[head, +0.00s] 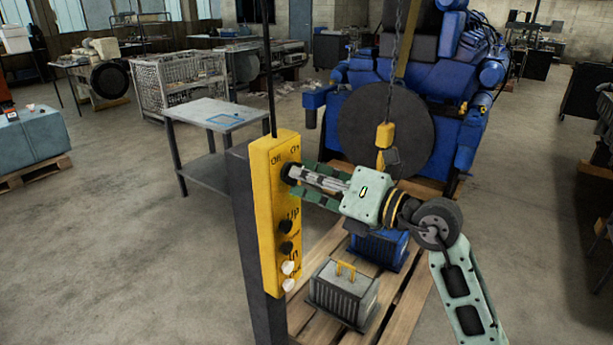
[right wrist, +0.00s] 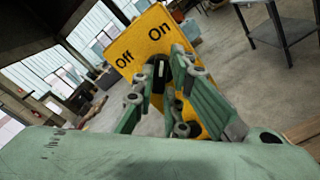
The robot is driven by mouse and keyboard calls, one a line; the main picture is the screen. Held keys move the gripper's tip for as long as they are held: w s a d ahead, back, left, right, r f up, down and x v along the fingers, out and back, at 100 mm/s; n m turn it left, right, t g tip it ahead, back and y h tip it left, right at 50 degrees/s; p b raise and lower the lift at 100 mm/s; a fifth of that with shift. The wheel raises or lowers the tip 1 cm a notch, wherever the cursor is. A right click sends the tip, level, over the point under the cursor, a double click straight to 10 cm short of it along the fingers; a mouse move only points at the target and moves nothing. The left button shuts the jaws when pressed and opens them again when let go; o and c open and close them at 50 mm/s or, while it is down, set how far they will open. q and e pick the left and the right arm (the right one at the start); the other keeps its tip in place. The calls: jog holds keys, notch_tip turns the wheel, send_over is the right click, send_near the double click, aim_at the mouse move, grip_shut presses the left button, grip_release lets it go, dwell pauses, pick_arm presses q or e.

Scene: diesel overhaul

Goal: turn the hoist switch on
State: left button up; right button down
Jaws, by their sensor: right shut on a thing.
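The yellow hoist control box (head: 276,215) is mounted on a dark post in the middle of the head view. Its top carries the labels Off and On, which also show on the yellow panel in the right wrist view (right wrist: 150,42). The hoist switch is a dark knob (right wrist: 160,72) below these labels, partly hidden by my fingers. My right gripper (head: 296,175) reaches the box from the right and is shut on the knob; its fingers also show in the right wrist view (right wrist: 163,80). My left gripper is not in view.
Black and white buttons (head: 287,247) sit lower on the box. A yellow hoist hook (head: 385,136) hangs on a chain before the blue diesel engine (head: 455,100). A grey finned part (head: 343,292) rests on a wooden pallet beside the post.

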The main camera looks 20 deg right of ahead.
jog(key=c, duration=1.8)
grip_release()
jog(key=shift+o, duration=0.2)
jog(key=v, duration=1.2)
